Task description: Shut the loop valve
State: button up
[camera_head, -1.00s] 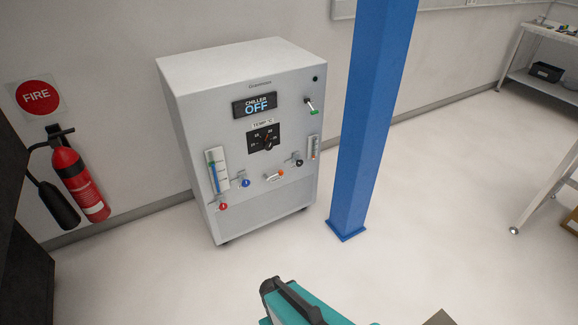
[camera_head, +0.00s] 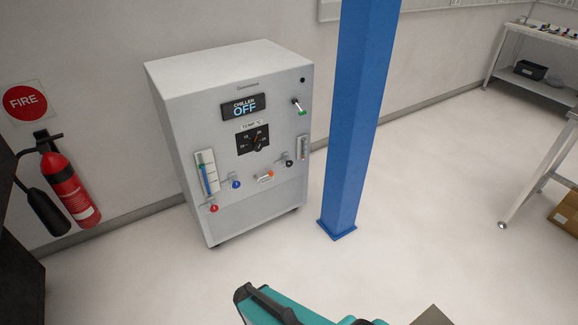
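The grey chiller cabinet (camera_head: 262,205) stands against the wall, left of the middle. My gripper is not in view.
A blue column (camera_head: 352,130) stands just right of the chiller. A fire extinguisher (camera_head: 70,185) hangs at left. A teal thing with a black handle (camera_head: 275,305) shows at the bottom edge. A bench (camera_head: 535,85) is at right. The floor before the chiller is clear.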

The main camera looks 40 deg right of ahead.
aim_at(288, 164)
jog(key=z, duration=0.05)
jog(key=i, duration=1)
jog(key=u, duration=0.05)
